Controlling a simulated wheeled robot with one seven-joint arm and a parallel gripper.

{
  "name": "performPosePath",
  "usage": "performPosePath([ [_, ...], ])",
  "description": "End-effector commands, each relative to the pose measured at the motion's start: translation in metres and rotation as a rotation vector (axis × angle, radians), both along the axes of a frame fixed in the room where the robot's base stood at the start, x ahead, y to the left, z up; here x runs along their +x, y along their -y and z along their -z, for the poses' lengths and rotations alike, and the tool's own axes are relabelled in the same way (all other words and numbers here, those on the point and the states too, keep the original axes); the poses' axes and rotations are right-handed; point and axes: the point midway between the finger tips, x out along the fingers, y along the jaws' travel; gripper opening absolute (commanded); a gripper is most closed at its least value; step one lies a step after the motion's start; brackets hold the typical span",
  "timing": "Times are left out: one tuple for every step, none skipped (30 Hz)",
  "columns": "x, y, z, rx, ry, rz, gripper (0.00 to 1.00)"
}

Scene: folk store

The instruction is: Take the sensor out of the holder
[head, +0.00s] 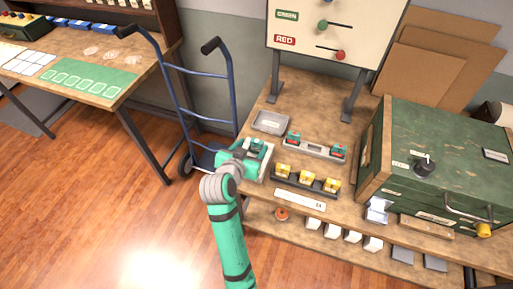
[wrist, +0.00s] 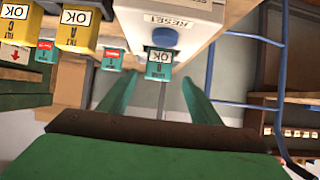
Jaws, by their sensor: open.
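A teal block with a white OK label (wrist: 159,65) hangs in the upside-down wrist view, beside a pale box marked RESET (wrist: 185,12) with a blue button. I take it as the sensor, but cannot tell which part is its holder. My gripper (wrist: 160,85) is open, its two green fingers apart on either side of the block; contact is not clear. In the head view my gripper (head: 257,151) is over the bench's left edge and hides most of the box there. A grey bar (head: 315,149) holds two teal-and-red blocks.
A dark rack (head: 320,187) with yellow OK blocks stands just right of my gripper, with a white label strip in front. A grey tray (head: 271,122) lies behind. A green cabinet (head: 440,150) fills the right side. A blue hand truck (head: 203,90) stands at left.

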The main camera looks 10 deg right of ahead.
Motion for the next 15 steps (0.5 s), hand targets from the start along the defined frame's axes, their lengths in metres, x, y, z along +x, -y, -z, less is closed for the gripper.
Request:
performPosePath([
  [0.003, 0.003, 0.003, 0.000, -0.001, 0.002, 0.58],
  [0.006, 0.006, 0.004, 0.001, -0.002, 0.002, 0.58],
  [0.009, 0.009, 0.007, 0.001, -0.002, 0.002, 0.58],
  [0.013, 0.012, 0.009, 0.000, -0.001, 0.002, 0.58],
  [0.016, 0.015, 0.011, 0.000, -0.001, 0.002, 0.58],
  [0.019, 0.018, 0.014, 0.001, -0.001, 0.004, 0.58],
  [0.022, 0.020, 0.016, 0.001, 0.000, 0.003, 0.58],
  [0.025, 0.022, 0.017, 0.001, 0.000, 0.003, 0.58],
  [0.028, 0.024, 0.020, 0.001, -0.002, 0.002, 0.58],
  [0.030, 0.025, 0.021, 0.001, -0.001, 0.001, 0.58],
  [0.031, 0.025, 0.021, 0.001, -0.001, 0.001, 0.58],
  [0.033, 0.026, 0.022, 0.001, 0.000, 0.000, 0.58],
  [0.034, 0.026, 0.022, 0.001, 0.001, 0.000, 0.58],
  [0.034, 0.026, 0.023, 0.001, 0.001, 0.000, 0.58],
  [0.034, 0.026, 0.023, 0.000, 0.000, -0.001, 0.58],
])
